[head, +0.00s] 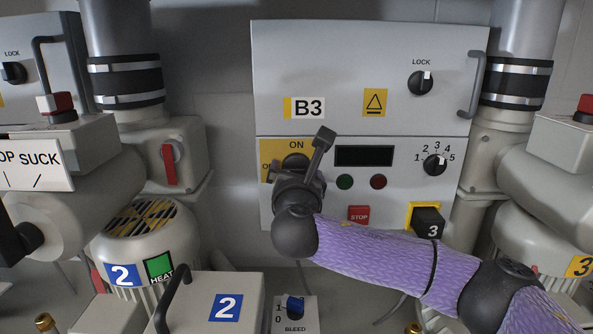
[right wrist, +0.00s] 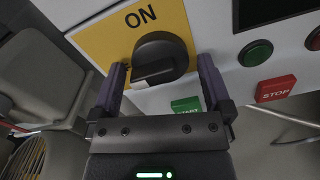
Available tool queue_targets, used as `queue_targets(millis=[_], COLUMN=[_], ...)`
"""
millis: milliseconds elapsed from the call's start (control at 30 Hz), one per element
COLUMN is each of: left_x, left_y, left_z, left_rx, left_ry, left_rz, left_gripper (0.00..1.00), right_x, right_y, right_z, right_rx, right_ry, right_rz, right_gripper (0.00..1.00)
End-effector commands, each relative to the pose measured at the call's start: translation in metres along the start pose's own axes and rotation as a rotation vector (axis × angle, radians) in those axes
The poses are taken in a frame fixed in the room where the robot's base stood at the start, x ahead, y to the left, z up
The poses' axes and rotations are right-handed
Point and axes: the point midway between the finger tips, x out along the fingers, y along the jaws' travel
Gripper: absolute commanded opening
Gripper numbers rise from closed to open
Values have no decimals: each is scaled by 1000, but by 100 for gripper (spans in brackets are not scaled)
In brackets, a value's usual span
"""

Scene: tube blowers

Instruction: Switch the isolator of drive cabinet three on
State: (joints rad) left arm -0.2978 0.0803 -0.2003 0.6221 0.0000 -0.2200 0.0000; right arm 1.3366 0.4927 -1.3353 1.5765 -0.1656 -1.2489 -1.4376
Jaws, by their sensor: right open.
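The isolator is a dark round knob (right wrist: 160,58) with a raised grip bar, on a yellow plate (right wrist: 98,38) marked ON at the top. In the head view the knob (head: 294,161) is on the left of the lower front of cabinet B3 (head: 345,65), partly covered by my right gripper; the OFF label is partly hidden. In the right wrist view my right gripper (right wrist: 162,80) is open, one purple finger on each side of the knob. Contact cannot be told. The grip bar lies across, not pointing up at ON. My left gripper is out of view.
Right of the isolator are a display (head: 363,156), a green button (head: 344,182), a red button (head: 378,182), a red STOP button (head: 358,214) and a selector dial (head: 435,163). A green START button (right wrist: 186,105) sits below the knob. A LOCK knob (head: 420,83) is above.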

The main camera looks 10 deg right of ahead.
Motion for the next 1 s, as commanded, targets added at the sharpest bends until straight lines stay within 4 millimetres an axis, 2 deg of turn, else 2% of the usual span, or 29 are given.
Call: queue_targets(millis=[33, 67, 400, 433, 733, 1000], left_x=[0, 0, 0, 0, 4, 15], left_y=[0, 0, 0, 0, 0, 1], left_z=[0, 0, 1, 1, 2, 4], left_rx=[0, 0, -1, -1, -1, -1], left_ry=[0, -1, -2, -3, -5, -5], left_rz=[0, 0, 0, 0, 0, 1], left_gripper=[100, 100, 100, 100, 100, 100], right_x=[0, 0, 0, 0, 0, -1], right_y=[0, 0, 0, 0, 0, 0], right_z=[0, 0, 0, 0, -1, -2], right_rx=[0, 0, 0, 0, 51, 241], right_ry=[0, 0, 0, 0, 0, 0], right_rz=[0, 0, 0, 0, 0, 0], right_gripper=[100, 96, 24, 21, 21, 21])
